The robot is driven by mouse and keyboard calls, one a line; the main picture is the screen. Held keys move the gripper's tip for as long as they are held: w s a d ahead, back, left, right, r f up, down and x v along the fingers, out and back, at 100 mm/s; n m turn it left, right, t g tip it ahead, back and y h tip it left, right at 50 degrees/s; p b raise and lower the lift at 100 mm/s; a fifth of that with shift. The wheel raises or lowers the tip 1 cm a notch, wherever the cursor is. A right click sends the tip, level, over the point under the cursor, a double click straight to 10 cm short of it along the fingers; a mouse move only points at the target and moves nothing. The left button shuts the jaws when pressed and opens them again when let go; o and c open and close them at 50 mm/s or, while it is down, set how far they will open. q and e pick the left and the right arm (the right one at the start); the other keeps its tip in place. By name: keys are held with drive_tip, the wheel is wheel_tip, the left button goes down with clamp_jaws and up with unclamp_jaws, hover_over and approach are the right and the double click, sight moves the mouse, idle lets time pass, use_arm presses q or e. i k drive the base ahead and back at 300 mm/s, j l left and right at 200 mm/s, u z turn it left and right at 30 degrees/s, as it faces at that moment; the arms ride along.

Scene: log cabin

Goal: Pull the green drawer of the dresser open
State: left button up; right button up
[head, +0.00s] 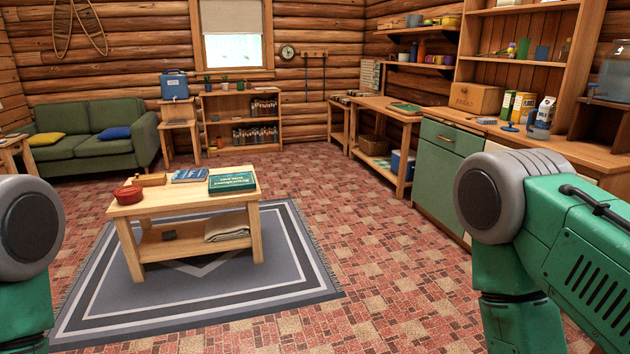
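The dresser (560,152) stands along the right wall, with a wooden top and open shelves above. Its green drawer (452,138) is the upper green front at its left end, with a small metal handle, and looks shut. A green door panel (440,185) lies below it. My green right arm covers part of the dresser to the right of the drawer. Only upper parts of my two arms show, at the left and right edges. Neither gripper is in view.
A low wooden table (190,205) with books and a red tin stands on a grey rug (290,285). Red patterned floor (390,260) lies clear between it and the dresser. A wooden bench (388,115) stands beyond the dresser. A green sofa (95,122) is far left.

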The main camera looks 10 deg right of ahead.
sight(465, 144)
drive_tip(key=i+z, duration=0.15)
drive_tip(key=i, duration=0.5)
drive_tip(key=i+j+z, duration=0.2)
drive_tip(key=i, duration=0.5)
drive_tip(key=i+j+z, duration=0.15)
drive_tip(key=i, duration=0.5)
